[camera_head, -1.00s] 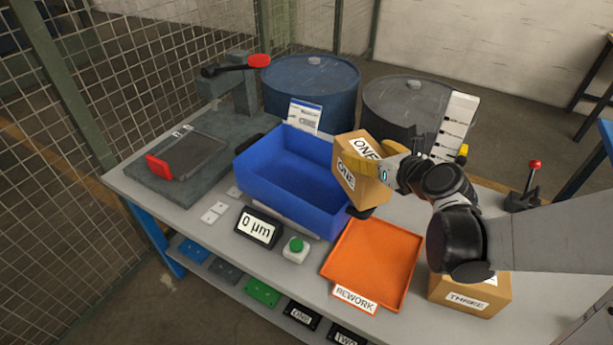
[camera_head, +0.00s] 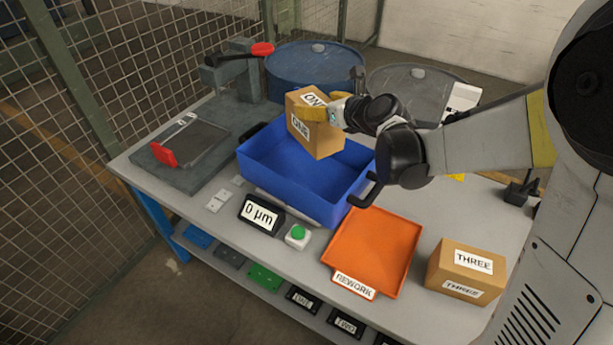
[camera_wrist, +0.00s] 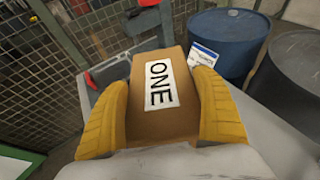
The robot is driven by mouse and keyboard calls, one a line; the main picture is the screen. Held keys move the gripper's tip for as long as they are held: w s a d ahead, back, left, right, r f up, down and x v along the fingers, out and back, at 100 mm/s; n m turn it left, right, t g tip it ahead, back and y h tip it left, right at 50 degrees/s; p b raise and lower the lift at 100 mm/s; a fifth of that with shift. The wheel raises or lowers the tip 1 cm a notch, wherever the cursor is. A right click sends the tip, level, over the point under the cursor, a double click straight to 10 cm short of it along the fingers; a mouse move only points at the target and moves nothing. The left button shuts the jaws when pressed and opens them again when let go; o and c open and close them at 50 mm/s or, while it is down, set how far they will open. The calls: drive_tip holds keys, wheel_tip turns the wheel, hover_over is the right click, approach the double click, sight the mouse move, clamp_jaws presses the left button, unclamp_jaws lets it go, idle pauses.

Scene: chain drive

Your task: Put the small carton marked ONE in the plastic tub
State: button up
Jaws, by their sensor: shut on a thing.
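The small carton marked ONE (camera_head: 312,130) is brown cardboard with white labels. My gripper (camera_head: 333,108) is shut on it and holds it over the blue plastic tub (camera_head: 295,197), near the tub's back part. In the wrist view the carton (camera_wrist: 160,92) sits between the two yellow fingers of my gripper (camera_wrist: 165,110), its label facing up. The tub looks empty where its inside shows; part of its back is hidden by the carton. The tub stands on the grey table, with a dark handle at its right end.
An orange REWORK tray (camera_head: 372,250) lies right of the tub, and a carton marked THREE (camera_head: 467,270) stands beyond it. A press with a red-ended lever (camera_head: 262,49) stands at the left. A green button (camera_head: 298,232) and gauge display (camera_head: 260,216) are in front.

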wheel_tip(320, 180, down, 7)
drive_tip(key=b, duration=0.4)
drive_tip(key=shift+d+r, duration=0.1)
wheel_tip(320, 180, down, 10)
drive_tip(key=b, duration=0.4)
drive_tip(key=o, duration=1)
drive_tip(key=shift+s+b, duration=0.1)
drive_tip(key=shift+b, duration=0.25)
drive_tip(key=o, duration=0.4)
